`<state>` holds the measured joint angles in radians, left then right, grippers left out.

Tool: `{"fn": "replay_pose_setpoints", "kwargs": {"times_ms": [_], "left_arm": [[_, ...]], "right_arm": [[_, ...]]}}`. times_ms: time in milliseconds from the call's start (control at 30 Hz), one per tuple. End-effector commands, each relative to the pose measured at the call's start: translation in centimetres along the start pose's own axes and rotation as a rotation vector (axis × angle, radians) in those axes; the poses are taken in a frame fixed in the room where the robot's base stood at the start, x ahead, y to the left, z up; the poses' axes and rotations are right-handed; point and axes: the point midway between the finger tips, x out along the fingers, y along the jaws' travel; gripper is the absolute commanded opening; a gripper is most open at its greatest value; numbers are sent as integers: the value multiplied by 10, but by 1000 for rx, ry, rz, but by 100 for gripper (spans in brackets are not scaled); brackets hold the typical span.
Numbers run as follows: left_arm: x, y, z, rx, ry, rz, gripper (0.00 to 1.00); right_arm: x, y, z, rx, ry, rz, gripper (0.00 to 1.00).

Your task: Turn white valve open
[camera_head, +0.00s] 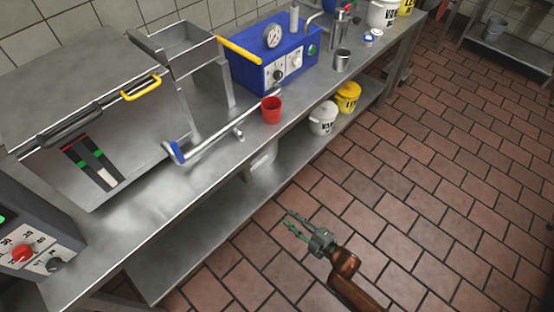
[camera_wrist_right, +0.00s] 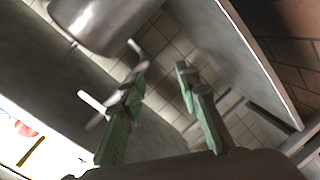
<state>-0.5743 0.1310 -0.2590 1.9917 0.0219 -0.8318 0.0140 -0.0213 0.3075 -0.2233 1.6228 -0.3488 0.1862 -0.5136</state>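No part in view is clearly the white valve. A blue machine (camera_head: 262,58) on the steel counter carries a round gauge (camera_head: 273,36) and a pale dial plate (camera_head: 295,61). A metal pipe with a blue-ended handle (camera_head: 178,152) runs along the counter beside the fryer-like unit. My right gripper (camera_head: 289,220) is over the tiled floor in front of the counter, apart from these parts. In the right wrist view its two green fingers (camera_wrist_right: 160,80) are spread with nothing held between them. A thin white bar (camera_wrist_right: 92,102) shows beside the left finger. My left gripper is not in view.
A red cup (camera_head: 271,110) stands near the counter's front edge. White and yellow buckets (camera_head: 323,118) are on the lower shelf. A steel cylinder (camera_wrist_right: 105,22) shows in the wrist view. The floor right of my arm is clear.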

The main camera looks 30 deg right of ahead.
Motion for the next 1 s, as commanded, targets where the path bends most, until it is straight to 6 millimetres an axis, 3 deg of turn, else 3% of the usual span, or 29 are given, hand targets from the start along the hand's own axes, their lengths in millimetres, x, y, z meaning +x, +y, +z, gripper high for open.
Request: {"fn": "replay_pose_setpoints", "kwargs": {"times_ms": [33, 100, 200, 300, 567, 1000], "left_arm": [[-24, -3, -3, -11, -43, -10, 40], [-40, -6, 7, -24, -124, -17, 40], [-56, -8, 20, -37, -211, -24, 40], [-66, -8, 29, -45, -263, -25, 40], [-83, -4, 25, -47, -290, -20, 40], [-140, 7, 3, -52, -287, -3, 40]], "right_arm": [[23, 62, -19, -125, 31, 56, 30], [46, 110, -31, -264, 48, 104, 30], [66, 157, -44, -406, 58, 150, 30], [77, 183, -51, -486, 60, 176, 30], [100, 190, -52, -518, 60, 184, 30], [151, 199, -56, -514, 58, 183, 30]]}}
